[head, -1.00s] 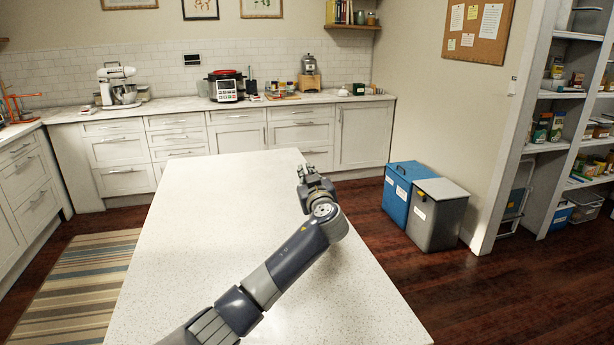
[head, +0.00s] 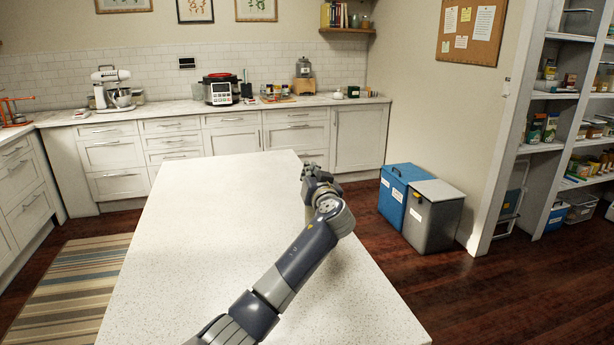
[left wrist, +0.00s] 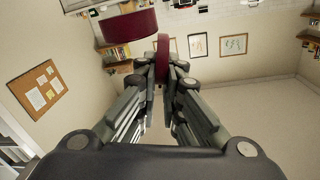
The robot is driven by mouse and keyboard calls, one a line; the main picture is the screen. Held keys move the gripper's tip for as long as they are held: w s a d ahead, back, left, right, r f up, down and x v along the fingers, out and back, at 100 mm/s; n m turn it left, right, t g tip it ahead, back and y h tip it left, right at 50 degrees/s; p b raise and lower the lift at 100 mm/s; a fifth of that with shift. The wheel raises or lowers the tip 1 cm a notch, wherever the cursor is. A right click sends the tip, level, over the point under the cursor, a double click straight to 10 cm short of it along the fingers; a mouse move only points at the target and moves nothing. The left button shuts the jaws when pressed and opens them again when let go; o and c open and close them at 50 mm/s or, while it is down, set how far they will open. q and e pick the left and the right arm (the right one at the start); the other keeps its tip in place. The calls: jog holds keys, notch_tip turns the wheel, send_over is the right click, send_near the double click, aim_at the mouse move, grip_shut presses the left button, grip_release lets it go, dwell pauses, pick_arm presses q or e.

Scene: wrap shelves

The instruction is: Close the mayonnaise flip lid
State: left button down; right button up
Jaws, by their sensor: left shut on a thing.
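My left gripper (head: 318,178) is over the far right part of the white speckled table (head: 215,235) in the head view. In the left wrist view its fingers (left wrist: 163,72) are shut on a thin dark red disc, which looks like the mayonnaise flip lid (left wrist: 164,48). A wider dark red band, which looks like the cap base (left wrist: 127,26), shows just left of it, apart from the fingers. The mayonnaise container's body cannot be made out in either view. My right gripper is not in view.
The rest of the tabletop is clear. A blue bin (head: 398,192) and a grey bin (head: 433,215) stand on the floor to the right. A back counter (head: 165,112) holds a mixer (head: 112,88) and a cooker (head: 220,90). Pantry shelves (head: 565,140) are at the far right.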

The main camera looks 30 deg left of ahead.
pick_arm(q)
jog(key=shift+w+d+f+m, duration=0.15)
jog(key=shift+w+d+m, duration=0.05)
jog(key=shift+m, duration=0.5)
jog(key=c, duration=1.7)
grip_release()
notch_tip(320, 180, up, 10)
